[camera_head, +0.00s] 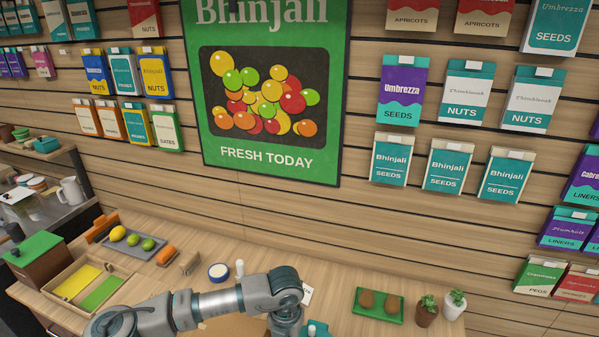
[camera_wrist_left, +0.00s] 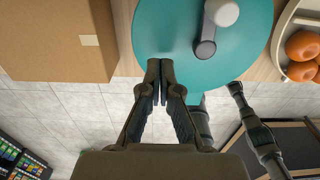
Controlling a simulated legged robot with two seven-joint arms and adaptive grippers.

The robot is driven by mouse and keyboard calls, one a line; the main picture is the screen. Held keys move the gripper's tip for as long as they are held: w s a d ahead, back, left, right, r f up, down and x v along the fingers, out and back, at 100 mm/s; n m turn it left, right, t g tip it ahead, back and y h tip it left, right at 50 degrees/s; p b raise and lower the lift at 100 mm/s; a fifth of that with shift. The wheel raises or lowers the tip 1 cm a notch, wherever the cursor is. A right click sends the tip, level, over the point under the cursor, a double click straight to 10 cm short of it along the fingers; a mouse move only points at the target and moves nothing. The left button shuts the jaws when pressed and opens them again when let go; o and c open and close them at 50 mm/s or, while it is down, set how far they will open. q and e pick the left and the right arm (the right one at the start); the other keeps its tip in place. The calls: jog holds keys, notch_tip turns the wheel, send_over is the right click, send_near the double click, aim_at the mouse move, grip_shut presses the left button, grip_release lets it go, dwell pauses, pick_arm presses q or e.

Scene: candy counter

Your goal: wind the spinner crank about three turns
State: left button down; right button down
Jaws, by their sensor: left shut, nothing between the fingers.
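The spinner shows in the left wrist view as a teal disc (camera_wrist_left: 170,32). Its crank (camera_wrist_left: 207,38) is a dark arm lying on the disc, with a pale round knob (camera_wrist_left: 222,12) at its far end. My left gripper (camera_wrist_left: 160,66) is shut and empty, with its fingertips over the near edge of the disc. It is apart from the crank, which lies ahead and to the right. In the head view my left arm crosses the bottom of the picture; its gripper is out of frame and the crank cannot be made out. My right gripper is not seen.
A cardboard box (camera_wrist_left: 60,40) stands left of the disc in the wrist view. A pale tray (camera_wrist_left: 282,42) with oranges (camera_wrist_left: 302,45) is close on the right. In the head view, a green tray (camera_head: 368,311) and small potted plants (camera_head: 453,304) stand along the counter.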

pick_arm(q)
jog(key=shift+w+d+r, duration=0.15)
jog(key=shift+w+d, duration=0.05)
jog(key=shift+a+r+p, duration=0.2)
jog(key=shift+r+p, duration=0.3)
jog(key=shift+r, duration=0.45)
jog(key=shift+a+r+p, duration=0.15)
jog(key=shift+r+p, duration=0.35)
jog(key=shift+r, duration=0.4)
jog(key=shift+s+d+r+p, duration=0.15)
jog(key=shift+r+p, duration=0.1)
jog(key=shift+r, duration=0.3)
jog(key=shift+w+d+r+p, duration=0.1)
jog(key=shift+r+p, duration=0.1)
jog(key=shift+r, duration=0.3)
